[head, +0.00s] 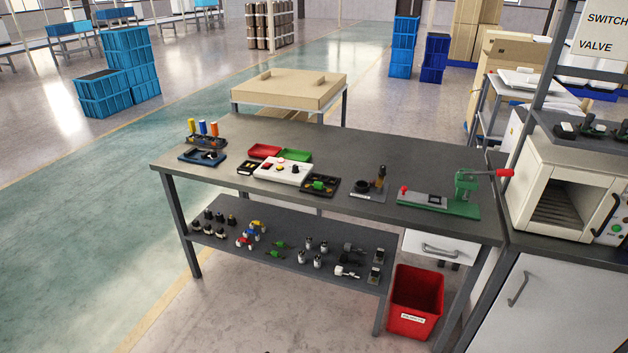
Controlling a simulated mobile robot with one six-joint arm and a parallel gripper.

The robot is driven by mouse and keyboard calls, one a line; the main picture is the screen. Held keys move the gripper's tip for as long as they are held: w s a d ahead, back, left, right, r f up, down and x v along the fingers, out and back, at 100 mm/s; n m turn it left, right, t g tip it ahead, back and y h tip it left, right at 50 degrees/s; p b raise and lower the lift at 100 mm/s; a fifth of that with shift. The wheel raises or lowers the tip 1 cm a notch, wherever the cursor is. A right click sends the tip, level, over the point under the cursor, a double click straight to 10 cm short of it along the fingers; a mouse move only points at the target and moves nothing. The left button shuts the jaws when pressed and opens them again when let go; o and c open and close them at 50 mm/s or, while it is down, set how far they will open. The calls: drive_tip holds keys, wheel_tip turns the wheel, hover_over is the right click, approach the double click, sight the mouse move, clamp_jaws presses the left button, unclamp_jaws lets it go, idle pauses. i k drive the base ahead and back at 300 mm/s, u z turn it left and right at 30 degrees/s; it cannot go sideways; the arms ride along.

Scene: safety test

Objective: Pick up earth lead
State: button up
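No thing in view can be told for certain as the earth lead; the items are small. Small green pieces (280,244) lie on the dark lower shelf (220,254) under the grey workbench (240,130), beside blue, red and yellow pieces (245,240). Another green piece (318,186) sits in a black tray (331,194) on the bench top. My gripper is not in view.
The bench top also bears a white fixture (272,176), red (264,150) and green trays (296,154), a blue tool holder (190,157) and a green press (466,190) with a red handle. A red bin (415,300) stands beneath. An oven (560,190) is at right.

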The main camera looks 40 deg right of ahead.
sight(317, 186)
drive_tip(key=i, duration=1.1)
drive_tip(key=u, duration=0.4)
